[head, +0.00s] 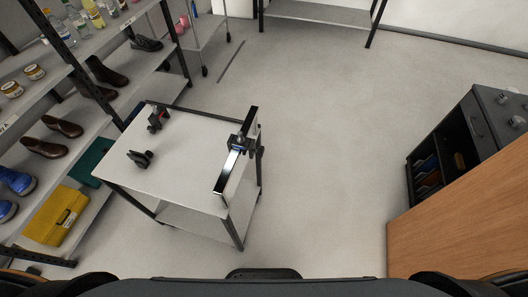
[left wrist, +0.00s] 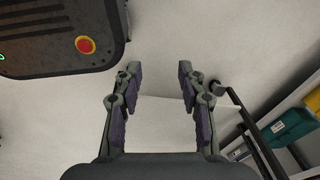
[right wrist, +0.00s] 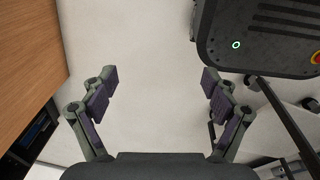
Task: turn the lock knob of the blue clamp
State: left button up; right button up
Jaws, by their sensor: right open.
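A small clamp with a blue part (head: 238,145) sits about midway along a straight dark and shiny rail (head: 228,174) at the right side of a white-topped cart (head: 185,150). Its lock knob is too small to make out. My left gripper (left wrist: 159,78) shows in the left wrist view, open and empty above the floor. My right gripper (right wrist: 160,80) shows in the right wrist view, open and empty above the floor. Neither gripper shows in the head view, and both are away from the clamp.
A dark part with red (head: 157,120) and a black part (head: 139,159) stand on the cart. A shelf with shoes and a yellow case (head: 56,216) is at left. A wooden surface (head: 460,215) and dark cabinet (head: 480,135) are at right. Floor between is clear.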

aim_at(260, 151)
jog(key=i+l+u, duration=0.2)
jog(key=u, duration=0.2)
jog(key=i+l+u, duration=0.15)
jog(key=l+u, duration=0.65)
jog(key=i+l+u, duration=0.1)
jog(key=l+u, duration=0.25)
jog(key=i+l+u, duration=0.15)
jog(key=l+u, duration=0.3)
jog(key=i+l+u, duration=0.1)
jog(key=l+u, duration=0.8)
jog(key=k+l+u, duration=0.1)
jog(key=l+u, duration=0.4)
jog(key=k+l+u, duration=0.15)
jog(key=l+u, duration=0.3)
jog(key=k+l+u, duration=0.2)
jog(key=l+u, duration=0.25)
